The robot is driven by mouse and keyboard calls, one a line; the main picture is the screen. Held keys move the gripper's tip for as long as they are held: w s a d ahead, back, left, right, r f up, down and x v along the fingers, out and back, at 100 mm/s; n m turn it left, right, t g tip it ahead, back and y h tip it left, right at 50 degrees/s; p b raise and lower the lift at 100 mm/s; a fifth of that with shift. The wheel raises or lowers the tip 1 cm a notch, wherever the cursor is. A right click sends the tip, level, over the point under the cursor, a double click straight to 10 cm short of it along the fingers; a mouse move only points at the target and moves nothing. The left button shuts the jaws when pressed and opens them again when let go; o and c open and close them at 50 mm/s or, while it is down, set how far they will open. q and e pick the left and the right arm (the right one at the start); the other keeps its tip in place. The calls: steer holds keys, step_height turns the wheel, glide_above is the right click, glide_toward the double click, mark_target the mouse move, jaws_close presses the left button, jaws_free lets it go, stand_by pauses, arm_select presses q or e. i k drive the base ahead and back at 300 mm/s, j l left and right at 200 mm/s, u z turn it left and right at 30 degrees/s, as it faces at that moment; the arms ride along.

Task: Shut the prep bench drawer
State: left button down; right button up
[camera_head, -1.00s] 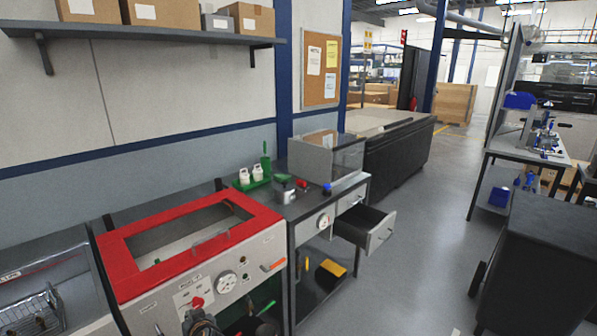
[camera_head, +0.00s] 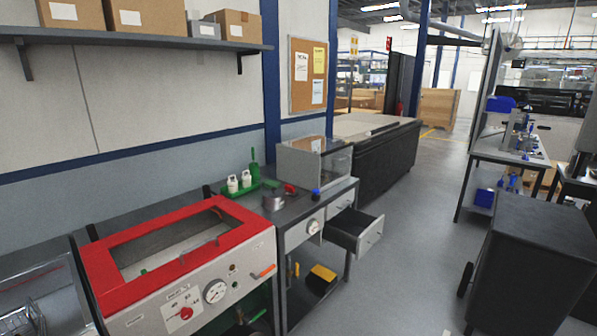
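The prep bench (camera_head: 328,208) stands in the middle of the view, between a red-topped machine and a long black cabinet. Its drawer (camera_head: 370,236) is pulled well out on the bench's right part, showing a dark, empty-looking inside and a light grey front with a handle. Neither of my grippers can be made out in the head view.
The red-topped machine (camera_head: 180,245) is at front left. A dark cart (camera_head: 530,255) with wheels stands at right. Grey floor (camera_head: 415,230) is open between the drawer and the cart. Bottles in a green tray (camera_head: 240,185) and a clear-sided box (camera_head: 315,160) stand on the bench.

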mark_target(353, 230)
steer(key=i+l, duration=0.15)
steer(key=i, duration=0.35)
steer(key=i+l+z, duration=0.1)
steer(key=i, duration=0.4)
steer(key=i+l+z, duration=0.1)
steer(key=i, duration=0.4)
steer(key=l, duration=0.1)
